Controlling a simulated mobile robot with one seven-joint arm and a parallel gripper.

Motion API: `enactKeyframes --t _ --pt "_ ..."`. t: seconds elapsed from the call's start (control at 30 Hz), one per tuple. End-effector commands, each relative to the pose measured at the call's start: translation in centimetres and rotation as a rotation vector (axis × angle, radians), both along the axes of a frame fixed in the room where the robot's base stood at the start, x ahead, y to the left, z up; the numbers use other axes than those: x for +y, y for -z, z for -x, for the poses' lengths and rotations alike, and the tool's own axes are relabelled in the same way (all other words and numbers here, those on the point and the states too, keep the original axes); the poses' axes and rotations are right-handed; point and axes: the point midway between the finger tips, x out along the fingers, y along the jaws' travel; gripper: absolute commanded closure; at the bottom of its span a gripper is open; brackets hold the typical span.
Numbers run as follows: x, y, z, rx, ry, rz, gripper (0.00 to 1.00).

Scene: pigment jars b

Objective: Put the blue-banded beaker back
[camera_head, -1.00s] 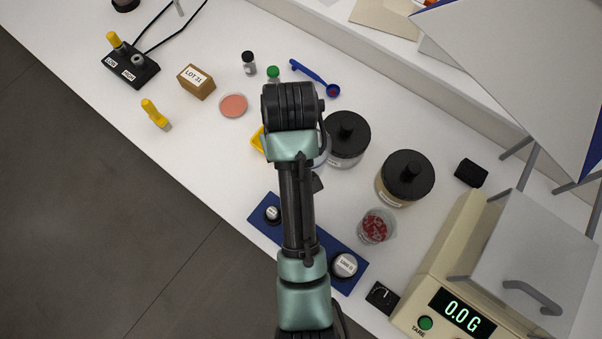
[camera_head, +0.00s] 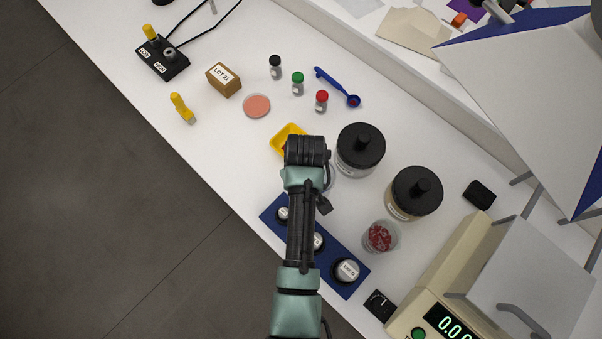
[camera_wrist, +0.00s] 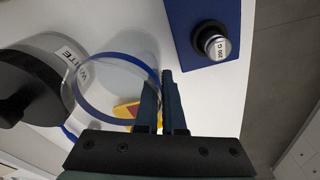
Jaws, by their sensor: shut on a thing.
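The clear blue-banded beaker (camera_wrist: 82,105) shows in the wrist view, with a blue band around its rim. My gripper (camera_wrist: 161,100) is shut on the rim wall at its right side, with the fingers close together. In the head view my arm hides most of the beaker, and only a pale clear edge (camera_head: 330,178) shows beside the wrist. My fingertips are hidden there. I cannot tell whether the beaker's base touches the table.
A black-lidded WHITE jar (camera_head: 360,152) stands close beside the beaker. A second lidded jar (camera_head: 415,195), a cup of red bits (camera_head: 380,237) and the balance (camera_head: 445,275) stand to the right. A yellow tray (camera_head: 287,138) and blue weight board (camera_head: 330,262) flank the wrist.

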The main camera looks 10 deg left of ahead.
Motion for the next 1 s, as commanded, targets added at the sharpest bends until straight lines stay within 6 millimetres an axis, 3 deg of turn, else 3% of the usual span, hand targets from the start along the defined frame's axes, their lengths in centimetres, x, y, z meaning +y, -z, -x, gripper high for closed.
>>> enactKeyframes --t 0.13,0.53,0.7,1.0 --pt "0.0 1.2 -0.1 -0.002 0.0 0.0 1.0" --pt "0.0 1.8 -0.1 -0.004 0.0 0.0 1.0" --pt "0.0 1.8 -0.1 -0.002 0.0 0.0 0.65" --pt "0.0 1.6 -0.1 -0.002 0.0 0.0 0.64"
